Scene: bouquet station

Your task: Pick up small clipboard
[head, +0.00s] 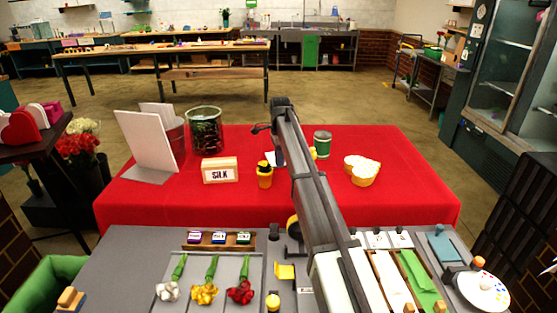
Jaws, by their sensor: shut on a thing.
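My arm reaches from the lower right up over the red-covered table. Its far end shows above the table, but my gripper's fingers are hidden behind the arm. A small pale, flat piece (272,158) shows just left of the arm, mostly covered by it. I cannot tell whether it is the small clipboard or whether it is held. A flat teal board (443,249) lies on the grey counter at the right, apart from my arm.
The red table (140,205) holds a white board stand (146,140), a glass vessel (205,130), a SILK block (220,170), a yellow jar (264,176), a green tin (322,143) and a yellow heart-shaped box (363,172). Flowers (205,293) lie on the near grey counter. The table's right end is clear.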

